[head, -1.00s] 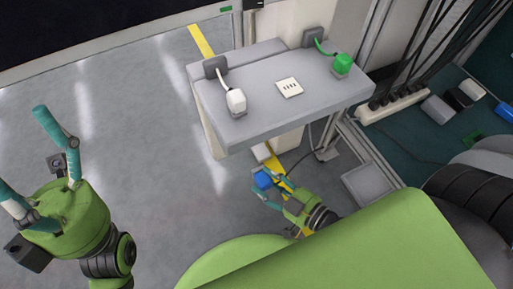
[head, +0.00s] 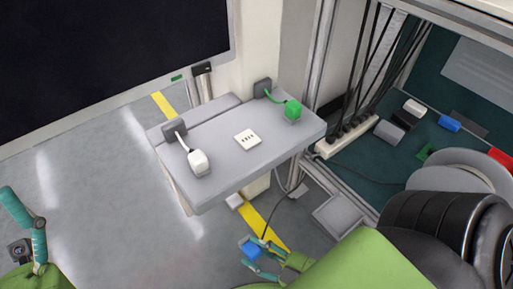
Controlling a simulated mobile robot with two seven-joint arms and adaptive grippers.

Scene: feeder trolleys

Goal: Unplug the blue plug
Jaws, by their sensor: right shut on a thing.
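The blue plug (head: 250,250) is between the fingers of my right gripper (head: 262,250), low in the head view and in front of the grey shelf. The gripper is shut on it, and a dark cord runs up from near it. The plug is apart from the white socket plate (head: 247,139) on the shelf top, and nothing is plugged into that plate. My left gripper (head: 22,225) is at the left edge, with its fingers spread and nothing between them.
The grey shelf (head: 225,178) carries a white plug (head: 198,161) and a green plug (head: 293,109) on short cords. A white power strip (head: 345,138) and several loose blocks lie at the right. A grey tray (head: 340,216) is right of the yellow floor line. Open floor lies at left.

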